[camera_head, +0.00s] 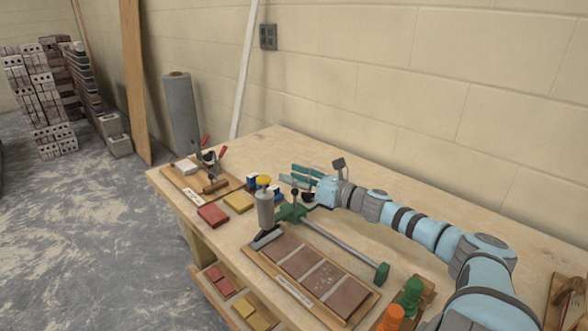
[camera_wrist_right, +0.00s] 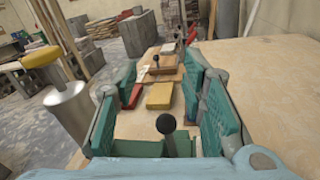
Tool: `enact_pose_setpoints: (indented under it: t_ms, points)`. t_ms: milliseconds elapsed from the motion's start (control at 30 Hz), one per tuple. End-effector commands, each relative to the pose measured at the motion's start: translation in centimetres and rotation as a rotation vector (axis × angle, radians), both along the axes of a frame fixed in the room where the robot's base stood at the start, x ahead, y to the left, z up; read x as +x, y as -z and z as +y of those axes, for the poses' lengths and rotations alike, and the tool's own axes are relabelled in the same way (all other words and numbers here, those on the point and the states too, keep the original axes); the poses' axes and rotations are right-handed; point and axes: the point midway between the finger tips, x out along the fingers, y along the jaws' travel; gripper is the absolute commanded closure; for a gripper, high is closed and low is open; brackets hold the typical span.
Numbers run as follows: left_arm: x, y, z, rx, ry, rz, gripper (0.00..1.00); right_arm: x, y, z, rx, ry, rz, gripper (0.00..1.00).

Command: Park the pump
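The pump (camera_head: 265,208), a grey cylinder with a yellow top, stands upright at the left end of a metal rail (camera_head: 340,243). A green carriage (camera_head: 291,213) sits beside it and carries a lever with a black ball knob (camera_head: 294,192). The rail's other end has a green block (camera_head: 382,272). My right gripper (camera_head: 297,178) is open, its green fingers near the knob. In the right wrist view the pump (camera_wrist_right: 68,102) stands left of the fingers, and the knob (camera_wrist_right: 166,124) shows between them with a gap on both sides. My left gripper is not in view.
A wooden tray (camera_head: 252,250) holds brown tiles in front of the rail. Red (camera_head: 213,216) and yellow (camera_head: 238,202) blocks lie left of the pump. A board with tools (camera_head: 180,184) lies at the far left. Green (camera_head: 410,292) and orange (camera_head: 391,318) pieces stand at the front right.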

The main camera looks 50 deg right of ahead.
Motion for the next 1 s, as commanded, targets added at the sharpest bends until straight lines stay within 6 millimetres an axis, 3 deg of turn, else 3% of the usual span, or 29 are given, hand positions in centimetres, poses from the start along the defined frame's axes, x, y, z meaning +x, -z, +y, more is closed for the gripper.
enact_pose_setpoints:
  t_ms: [100, 300, 1000]
  points:
    - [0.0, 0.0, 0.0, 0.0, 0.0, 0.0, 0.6, 0.1, -3.2, 0.1, -0.007, -0.004, 0.004, 0.62]
    - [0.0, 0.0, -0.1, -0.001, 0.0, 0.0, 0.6, 0.1, -5.2, 0.0, -0.002, -0.001, 0.001, 0.62]
    - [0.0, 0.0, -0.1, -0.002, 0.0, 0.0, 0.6, 0.1, -5.0, 0.0, 0.0, 0.0, -0.001, 0.62]
